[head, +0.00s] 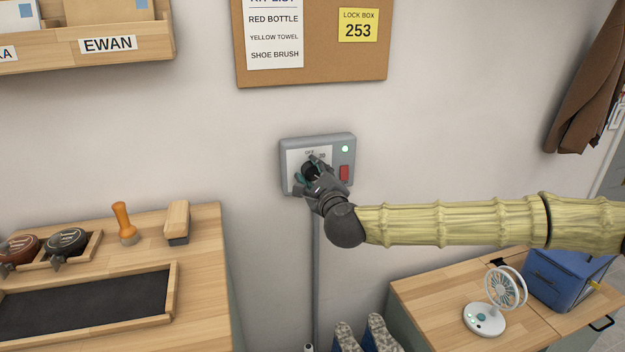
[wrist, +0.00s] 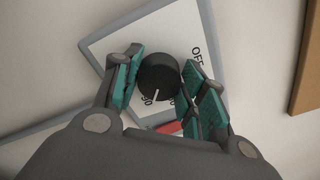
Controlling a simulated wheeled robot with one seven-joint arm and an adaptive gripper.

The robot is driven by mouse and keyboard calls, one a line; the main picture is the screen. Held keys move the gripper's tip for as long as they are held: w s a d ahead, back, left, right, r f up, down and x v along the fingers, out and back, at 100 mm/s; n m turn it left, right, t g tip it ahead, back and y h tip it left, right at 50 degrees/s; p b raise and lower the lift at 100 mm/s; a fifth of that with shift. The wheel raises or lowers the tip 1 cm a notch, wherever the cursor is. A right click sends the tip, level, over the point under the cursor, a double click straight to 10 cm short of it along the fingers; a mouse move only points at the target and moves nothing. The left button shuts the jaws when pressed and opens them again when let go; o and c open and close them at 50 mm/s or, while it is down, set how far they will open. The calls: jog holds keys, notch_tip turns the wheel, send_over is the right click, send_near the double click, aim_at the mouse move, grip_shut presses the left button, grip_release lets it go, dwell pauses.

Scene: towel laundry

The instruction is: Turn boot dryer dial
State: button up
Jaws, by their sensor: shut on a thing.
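The boot dryer control box (head: 287,146) is a grey unit on the wall with a white face, a lit green light (head: 345,149) and a red switch (head: 344,173). The "OFF" mark (wrist: 197,58) is to the right of the dial there. My gripper (head: 311,171) is at the box, its teal-padded fingers on both sides of the dial and shut on it. In the head view my fingers hide much of the dial.
A cork board (head: 320,72) hangs above the box. A wooden bench (head: 212,240) with brushes and a black-lined tray is at left. A low bench with a fan (head: 503,287) and blue box (head: 568,279) is at right. Boots (head: 380,333) stand below.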

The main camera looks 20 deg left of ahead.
jog(key=shift+w+m, duration=0.1)
jog(key=shift+m, duration=0.4)
jog(key=o, duration=1)
jog(key=shift+d, duration=0.1)
jog(key=v, duration=1.2)
jog(key=shift+f, duration=0.1)
